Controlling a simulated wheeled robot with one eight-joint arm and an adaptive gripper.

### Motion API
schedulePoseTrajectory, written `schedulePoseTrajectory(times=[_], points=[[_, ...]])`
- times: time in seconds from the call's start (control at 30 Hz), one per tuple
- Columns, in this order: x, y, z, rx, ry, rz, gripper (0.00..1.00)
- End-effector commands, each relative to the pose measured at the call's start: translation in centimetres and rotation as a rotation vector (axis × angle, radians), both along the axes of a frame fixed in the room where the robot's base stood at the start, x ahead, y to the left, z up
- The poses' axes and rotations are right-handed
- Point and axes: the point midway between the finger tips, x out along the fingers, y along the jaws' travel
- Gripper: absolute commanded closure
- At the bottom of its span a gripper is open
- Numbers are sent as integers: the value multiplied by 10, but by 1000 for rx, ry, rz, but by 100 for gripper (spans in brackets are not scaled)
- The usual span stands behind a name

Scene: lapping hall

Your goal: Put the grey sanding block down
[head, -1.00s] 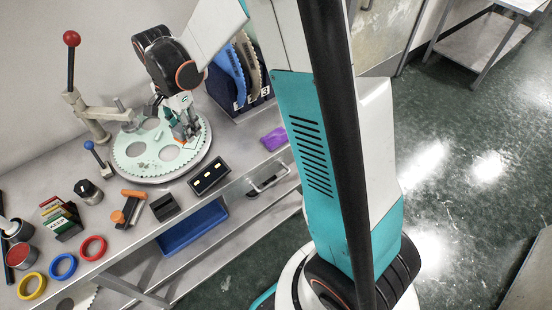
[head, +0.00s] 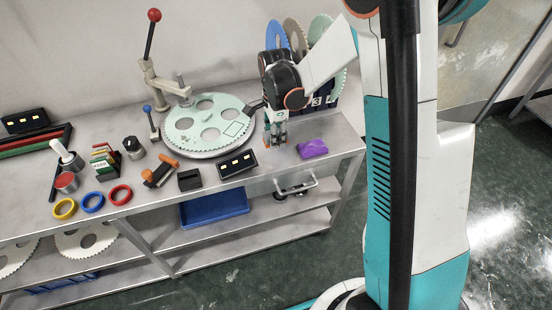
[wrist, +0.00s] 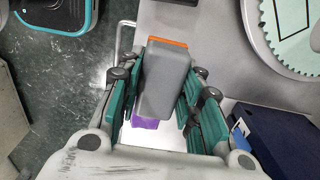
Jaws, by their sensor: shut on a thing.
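The grey sanding block (wrist: 166,85), with an orange layer along its far end, sits between the fingers in the wrist view. My gripper (wrist: 163,78) is shut on it from both sides. In the head view my gripper (head: 276,138) points down over the bench at the right of the round toothed plate (head: 180,142). The block is mostly hidden by the fingers there. I cannot tell whether it touches the bench top (head: 335,134).
A purple item (head: 312,148) lies close right of my gripper, near the bench's front edge. A black box with yellow lights (head: 238,164) stands to the left. A dark blue rack of discs (wrist: 280,140) is behind.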

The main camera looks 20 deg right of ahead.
Motion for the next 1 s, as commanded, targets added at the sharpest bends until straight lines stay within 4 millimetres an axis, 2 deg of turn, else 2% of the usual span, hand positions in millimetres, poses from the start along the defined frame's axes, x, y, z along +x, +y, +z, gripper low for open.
schedulePoseTrajectory(times=[0.03,0.13,0.47,0.7,1.0], points=[[0,0,-15,0,0,0,100],[0,0,-34,0,0,1,100],[0,0,-58,0,0,1,100],[0,0,-91,0,0,1,100],[0,0,-92,0,0,1,100]])
